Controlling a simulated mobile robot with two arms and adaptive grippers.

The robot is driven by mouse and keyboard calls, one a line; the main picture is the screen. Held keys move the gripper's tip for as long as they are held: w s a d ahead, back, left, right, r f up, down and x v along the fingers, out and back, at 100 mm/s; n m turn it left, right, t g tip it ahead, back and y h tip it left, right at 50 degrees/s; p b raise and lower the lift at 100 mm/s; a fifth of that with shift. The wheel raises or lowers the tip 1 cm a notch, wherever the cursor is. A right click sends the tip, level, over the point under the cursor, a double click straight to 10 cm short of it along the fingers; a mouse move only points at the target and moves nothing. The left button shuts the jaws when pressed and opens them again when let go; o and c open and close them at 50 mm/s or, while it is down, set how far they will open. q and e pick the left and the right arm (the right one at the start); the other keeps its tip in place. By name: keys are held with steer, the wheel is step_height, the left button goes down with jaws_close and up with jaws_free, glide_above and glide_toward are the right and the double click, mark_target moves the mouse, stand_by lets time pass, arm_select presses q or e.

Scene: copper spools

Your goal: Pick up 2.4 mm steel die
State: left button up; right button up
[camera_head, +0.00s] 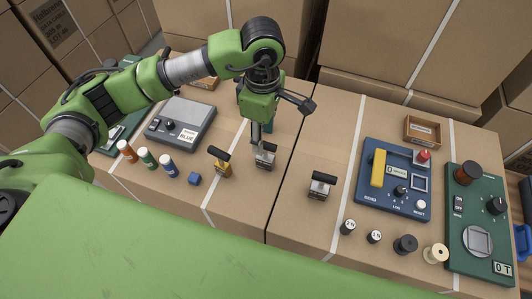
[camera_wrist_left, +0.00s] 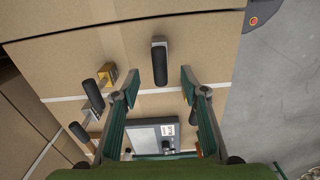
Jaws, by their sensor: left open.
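Two steel dies with black bar handles stand on the cardboard-box top: one (camera_head: 265,157) close below my left gripper, the other (camera_head: 321,187) further right. A brass die (camera_head: 221,165) stands to the left; it also shows in the left wrist view (camera_wrist_left: 106,76). I cannot read a size on any of them. My left gripper (camera_head: 276,125) is open and empty, reaching down. In the left wrist view, a steel die (camera_wrist_left: 160,62) with a black handle lies between and beyond the parted fingertips (camera_wrist_left: 159,86), not visibly touched. My right gripper is out of view.
A blue panel (camera_head: 365,200) and green panel (camera_head: 465,270) stand right. Small black pieces (camera_head: 347,228) and spools (camera_head: 405,245) sit in front. Clear cardboard surrounds the right steel die.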

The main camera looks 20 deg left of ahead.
mark_target(265, 159)
arm_select(q)
step_height(265, 159, down, 6)
steer(key=shift+p, duration=0.45)
steer(key=shift+d+f, duration=0.1)
steer(key=shift+f, duration=0.2)
step_height(265, 159, down, 4)
steer(key=shift+d+r+p, duration=0.1)
steer(key=shift+r+p, duration=0.05)
steer(key=shift+p, duration=0.75)
steer(key=shift+f, duration=0.4)
jaws_close()
